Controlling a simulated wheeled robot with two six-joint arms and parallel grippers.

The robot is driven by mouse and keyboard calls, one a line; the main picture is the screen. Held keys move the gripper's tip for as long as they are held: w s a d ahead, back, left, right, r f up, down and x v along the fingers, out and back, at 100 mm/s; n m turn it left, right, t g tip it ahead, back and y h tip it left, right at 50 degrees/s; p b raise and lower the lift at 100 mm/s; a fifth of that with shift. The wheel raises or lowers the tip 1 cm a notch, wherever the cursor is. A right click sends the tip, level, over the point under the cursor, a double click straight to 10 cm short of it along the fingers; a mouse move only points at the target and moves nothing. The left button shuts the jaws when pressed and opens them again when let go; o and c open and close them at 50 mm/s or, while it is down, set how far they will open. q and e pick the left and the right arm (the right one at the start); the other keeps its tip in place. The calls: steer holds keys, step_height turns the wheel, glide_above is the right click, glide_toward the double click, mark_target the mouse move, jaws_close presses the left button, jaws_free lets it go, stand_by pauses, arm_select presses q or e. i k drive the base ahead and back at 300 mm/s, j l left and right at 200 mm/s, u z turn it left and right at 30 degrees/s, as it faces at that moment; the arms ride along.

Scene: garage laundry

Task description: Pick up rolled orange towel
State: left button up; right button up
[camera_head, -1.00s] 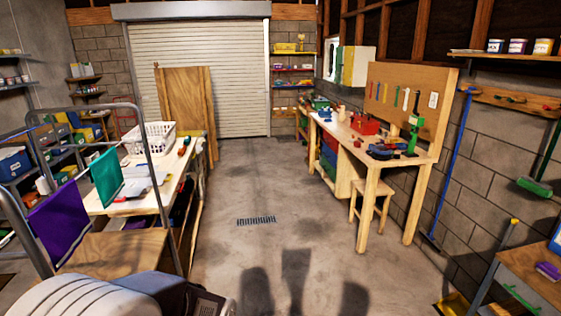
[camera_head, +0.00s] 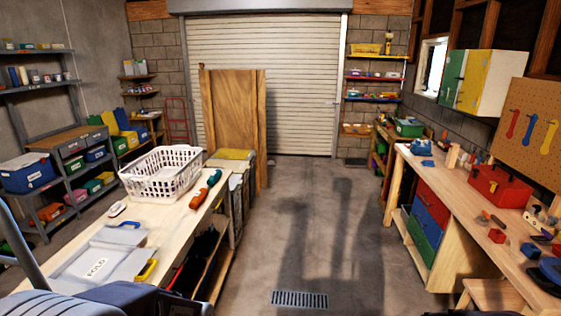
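No thing in view is clearly a rolled orange towel. A small orange-red item (camera_head: 198,199) lies on the right edge of the long wooden table (camera_head: 172,225) at left. A teal item with some orange (camera_head: 214,178) lies just behind it. Both are too small to tell what they are. A white laundry basket (camera_head: 161,173) stands on the same table; its contents are not clear. Neither of my grippers shows in the head view.
A grey folding board (camera_head: 95,263) lies on the near table. A workbench (camera_head: 470,205) with a red toolbox (camera_head: 499,187) runs along the right wall. A stool (camera_head: 494,296) stands before it. The concrete floor (camera_head: 312,225) between is clear, with a drain grate (camera_head: 299,299).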

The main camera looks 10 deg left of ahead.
mark_target(201, 195)
steer(key=i+u, duration=0.1)
steer(key=i, duration=1.15)
steer(key=i+l+u, duration=0.1)
steer(key=i, duration=1.15)
steer(key=i+u, duration=0.45)
steer(key=i+l+u, duration=0.35)
steer(key=i+u, duration=0.15)
steer(key=i+j+u, duration=0.1)
steer(key=u, duration=0.35)
steer(key=i+u, duration=0.35)
steer(key=u, duration=0.15)
steer(key=i+l+u, duration=0.1)
steer(key=u, duration=0.35)
steer(key=i+l+u, duration=0.2)
steer(key=u, duration=0.25)
steer(key=i, duration=0.1)
